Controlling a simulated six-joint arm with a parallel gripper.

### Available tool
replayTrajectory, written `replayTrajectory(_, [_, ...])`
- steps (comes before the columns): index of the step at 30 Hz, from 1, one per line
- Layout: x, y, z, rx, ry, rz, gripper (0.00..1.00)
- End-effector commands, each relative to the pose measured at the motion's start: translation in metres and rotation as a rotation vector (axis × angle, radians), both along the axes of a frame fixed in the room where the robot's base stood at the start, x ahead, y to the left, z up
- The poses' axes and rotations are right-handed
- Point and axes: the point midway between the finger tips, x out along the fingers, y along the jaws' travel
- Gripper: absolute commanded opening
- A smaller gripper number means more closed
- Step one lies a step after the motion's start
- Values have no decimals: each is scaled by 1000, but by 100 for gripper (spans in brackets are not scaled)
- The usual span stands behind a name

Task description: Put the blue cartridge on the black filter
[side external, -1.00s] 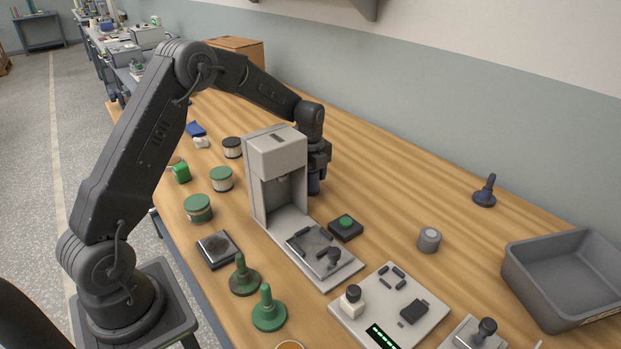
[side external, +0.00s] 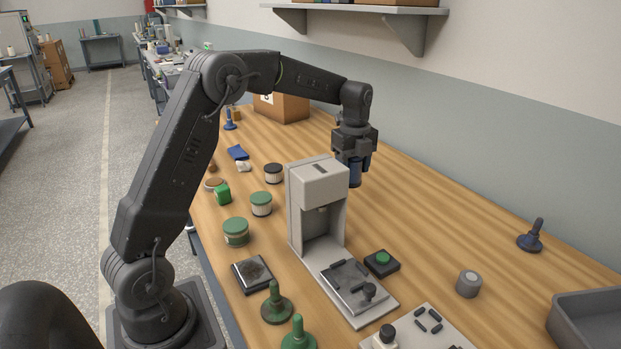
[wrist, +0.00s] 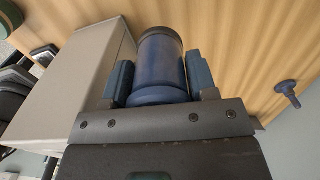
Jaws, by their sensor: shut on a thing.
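My gripper (side external: 353,150) is shut on the blue cartridge (side external: 355,172), a dark blue cylinder, and holds it upright above the table, behind and right of the grey press. In the wrist view the cartridge (wrist: 160,62) sits between the two fingers of my gripper (wrist: 162,78), with its dark end sticking out past them. The black filter (side external: 274,173), a pale ribbed cylinder with a black top, stands on the table left of the press. My gripper is apart from it, to its right and higher.
The tall grey press (side external: 318,185) stands between my gripper and the near table. Green-topped filters (side external: 261,203) and a green block (side external: 222,193) are at left. A black box with a green button (side external: 382,262) is beside the press base. The table right of the press is mostly clear.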

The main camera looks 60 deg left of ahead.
Motion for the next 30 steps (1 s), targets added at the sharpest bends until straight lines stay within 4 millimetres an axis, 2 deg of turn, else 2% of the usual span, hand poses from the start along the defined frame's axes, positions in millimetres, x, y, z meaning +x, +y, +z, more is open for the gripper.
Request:
replayTrajectory(1, [1,0,16,2,-7,0,25])
replayTrajectory(4, [1,0,43,2,-9,0,25])
replayTrajectory(12, [1,0,96,2,-6,0,25])
replayTrajectory(20, [-12,58,92,1,-2,37,25])
replayTrajectory(23, [-21,88,92,1,-2,54,25])
replayTrajectory(26, [-35,125,92,1,-2,78,25])
replayTrajectory(30, [-67,187,92,1,-2,116,25])
